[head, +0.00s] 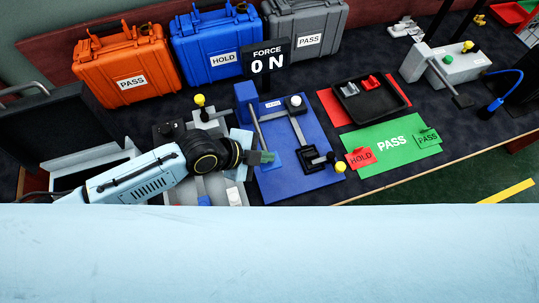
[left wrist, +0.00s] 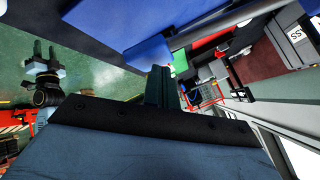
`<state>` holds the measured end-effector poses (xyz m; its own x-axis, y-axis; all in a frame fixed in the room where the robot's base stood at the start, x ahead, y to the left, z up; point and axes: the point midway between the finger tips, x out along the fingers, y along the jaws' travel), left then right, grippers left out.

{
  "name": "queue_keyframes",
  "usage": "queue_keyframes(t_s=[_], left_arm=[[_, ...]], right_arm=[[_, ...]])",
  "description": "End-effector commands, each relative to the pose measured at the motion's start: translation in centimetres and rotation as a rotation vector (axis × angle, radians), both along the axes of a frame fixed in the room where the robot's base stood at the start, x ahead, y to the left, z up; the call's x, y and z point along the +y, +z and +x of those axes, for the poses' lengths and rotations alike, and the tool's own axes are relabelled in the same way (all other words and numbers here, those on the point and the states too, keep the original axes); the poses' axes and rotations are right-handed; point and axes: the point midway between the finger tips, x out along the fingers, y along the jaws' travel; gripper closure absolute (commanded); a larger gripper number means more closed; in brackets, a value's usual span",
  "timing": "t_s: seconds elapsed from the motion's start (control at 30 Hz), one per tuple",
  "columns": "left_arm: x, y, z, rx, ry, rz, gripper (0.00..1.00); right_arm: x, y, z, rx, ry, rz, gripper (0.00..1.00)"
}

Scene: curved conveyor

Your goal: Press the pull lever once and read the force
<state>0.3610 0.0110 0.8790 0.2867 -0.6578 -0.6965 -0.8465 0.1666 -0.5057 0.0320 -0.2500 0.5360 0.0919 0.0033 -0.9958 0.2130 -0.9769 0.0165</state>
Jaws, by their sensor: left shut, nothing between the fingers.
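The blue force fixture (head: 307,185) lies mid-table. It carries a grey rod (head: 259,130) rising to a blue block (head: 245,92), and a grey arm with a white knob (head: 295,101). A black piece with a yellow ball (head: 340,167) is at its front right. I cannot tell for sure which part is the pull lever. The display (head: 267,60) behind reads "FORCE 0 N". My left gripper (head: 268,157) is shut and empty over the fixture's left side; its fingers (left wrist: 158,86) also show in the left wrist view. My right gripper (left wrist: 45,50) is open, away from the fixture.
Orange (head: 128,70), blue (head: 218,45) and grey (head: 305,30) cases stand behind. A grey device (head: 205,120) is beside my left wrist. A black tray (head: 370,98) and green PASS mat (head: 380,165) with HOLD and PASS tags lie right. Another grey device (head: 455,65) stands far right.

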Motion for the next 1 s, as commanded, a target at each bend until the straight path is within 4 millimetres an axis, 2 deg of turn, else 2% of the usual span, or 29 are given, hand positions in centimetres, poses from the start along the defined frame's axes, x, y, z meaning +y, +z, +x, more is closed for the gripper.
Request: queue_keyframes(t_s=[1.0], left_arm=[[0.1,-1.4,-0.1,0.003,0.0,0.003,1.0]], right_arm=[[0.0,-1.0,0.0,0.0,0.0,0.0,0.64]])
